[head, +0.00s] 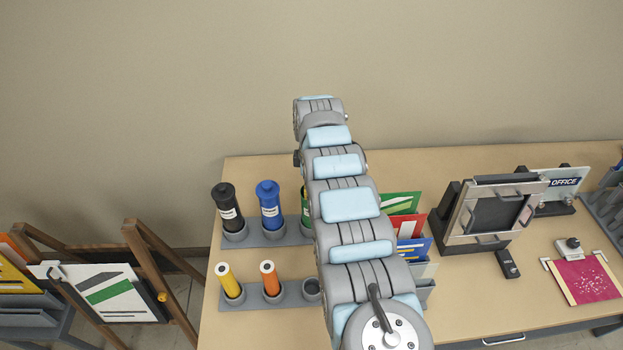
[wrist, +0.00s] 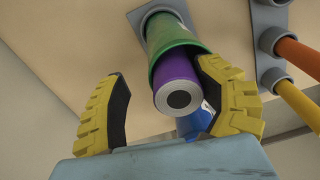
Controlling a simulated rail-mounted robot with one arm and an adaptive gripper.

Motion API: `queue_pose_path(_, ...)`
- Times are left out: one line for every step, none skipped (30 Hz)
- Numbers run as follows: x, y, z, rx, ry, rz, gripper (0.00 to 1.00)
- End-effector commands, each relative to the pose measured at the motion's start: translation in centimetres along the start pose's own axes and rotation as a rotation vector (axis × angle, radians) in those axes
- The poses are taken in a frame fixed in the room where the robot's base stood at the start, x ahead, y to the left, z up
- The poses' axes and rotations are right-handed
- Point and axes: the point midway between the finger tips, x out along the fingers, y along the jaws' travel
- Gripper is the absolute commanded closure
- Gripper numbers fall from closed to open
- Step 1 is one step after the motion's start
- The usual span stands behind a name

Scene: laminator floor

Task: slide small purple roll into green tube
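The green tube (wrist: 172,42) stands in a grey holder in the wrist view. Its mouth faces my wrist camera. The small purple roll (wrist: 176,72) sits in the mouth, with its pale end and dark core sticking out. My gripper (wrist: 163,72) is open, its yellow fingers apart on either side of the roll. The right finger is close beside the tube; I cannot tell whether it touches. The left finger has a clear gap. In the head view my arm hides the gripper, the roll and most of the green tube (head: 305,208).
Black (head: 228,208) and blue (head: 269,205) tubes stand left of the green one. In front, yellow (head: 229,280) and orange (head: 270,278) rolls stand beside an empty holder (head: 312,288). Colored folders (head: 402,204) and a laminator frame (head: 492,213) are to the right.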

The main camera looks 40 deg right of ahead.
Motion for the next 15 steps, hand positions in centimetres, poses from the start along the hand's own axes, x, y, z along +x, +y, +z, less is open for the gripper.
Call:
queue_pose_path(1.1,-0.5,0.1,-0.001,-0.003,-0.016,0.34)
queue_pose_path(1.1,-0.5,0.1,-0.001,-0.003,-0.016,0.34)
queue_pose_path(1.0,-0.5,0.1,-0.001,-0.003,-0.016,0.34)
queue_pose_path(1.0,-0.5,0.1,-0.001,-0.003,-0.015,0.34)
queue_pose_path(1.0,-0.5,0.1,-0.001,-0.003,-0.015,0.34)
queue_pose_path(0.9,-0.5,0.1,-0.001,-0.003,-0.015,0.34)
queue_pose_path(0.9,-0.5,0.0,-0.001,-0.003,-0.014,0.34)
queue_pose_path(0.9,-0.5,0.1,-0.001,-0.003,-0.014,0.34)
queue_pose_path(0.8,-0.5,0.1,-0.001,-0.003,-0.014,0.34)
queue_pose_path(0.8,-0.4,0.1,-0.001,-0.003,-0.014,0.34)
queue_pose_path(0.7,-0.4,0.1,-0.001,-0.002,-0.013,0.34)
queue_pose_path(0.5,-0.4,0.1,0.000,-0.002,-0.013,0.34)
queue_pose_path(0.4,-0.4,0.1,0.000,-0.002,-0.012,0.34)
queue_pose_path(0.1,-0.3,0.1,0.000,-0.002,-0.011,0.34)
queue_pose_path(-0.2,-0.3,0.1,0.000,-0.002,-0.010,0.34)
